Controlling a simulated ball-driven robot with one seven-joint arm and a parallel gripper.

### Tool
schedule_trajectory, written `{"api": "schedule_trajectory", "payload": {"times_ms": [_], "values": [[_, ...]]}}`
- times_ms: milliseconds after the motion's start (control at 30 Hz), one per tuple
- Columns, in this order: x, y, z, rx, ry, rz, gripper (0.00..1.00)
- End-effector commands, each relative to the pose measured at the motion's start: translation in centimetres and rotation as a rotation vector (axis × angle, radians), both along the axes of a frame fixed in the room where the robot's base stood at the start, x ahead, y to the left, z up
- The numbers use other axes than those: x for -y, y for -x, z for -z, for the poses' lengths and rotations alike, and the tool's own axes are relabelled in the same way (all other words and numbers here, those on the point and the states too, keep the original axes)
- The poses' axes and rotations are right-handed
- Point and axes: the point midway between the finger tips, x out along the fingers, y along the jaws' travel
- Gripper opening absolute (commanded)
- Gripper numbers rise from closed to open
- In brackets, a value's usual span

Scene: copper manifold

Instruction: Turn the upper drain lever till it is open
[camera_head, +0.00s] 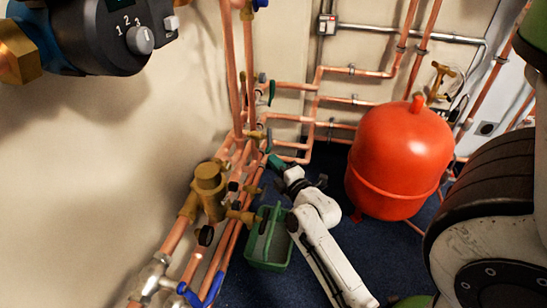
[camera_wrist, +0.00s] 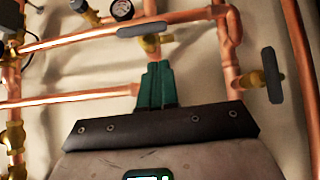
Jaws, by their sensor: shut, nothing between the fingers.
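In the wrist view, a grey lever (camera_wrist: 142,29) lies nearly crosswise to its pipe on a brass valve (camera_wrist: 152,43). A second grey lever (camera_wrist: 271,75) stands upright in the picture on another brass valve at the right. I cannot tell which of them is the upper drain lever. My gripper (camera_wrist: 155,66) has its green fingers shut and empty, with the tips just below the first valve and lever. Whether they touch is unclear. In the head view my gripper (camera_head: 277,162) is small beside the copper pipes, and a dark lever (camera_head: 271,92) shows above it.
Copper pipes (camera_head: 232,70) run along the wall close to my gripper. A green bin (camera_head: 268,240) stands on the floor left of my arm. A red tank (camera_head: 398,160) stands to the right. A round gauge (camera_wrist: 122,10) sits near the first lever.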

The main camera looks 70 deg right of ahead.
Motion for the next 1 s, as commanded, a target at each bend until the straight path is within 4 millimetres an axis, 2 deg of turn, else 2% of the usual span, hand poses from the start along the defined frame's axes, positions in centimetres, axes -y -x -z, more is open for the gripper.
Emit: {"api": "schedule_trajectory", "payload": {"times_ms": [300,500,1000], "values": [[-3.2,3.6,0.0,-0.006,-0.002,-0.002,0.0],[-4.7,5.3,0.1,-0.002,-0.002,-0.002,0.0],[-5.2,5.9,0.1,0.0,-0.001,-0.002,0.0]]}}
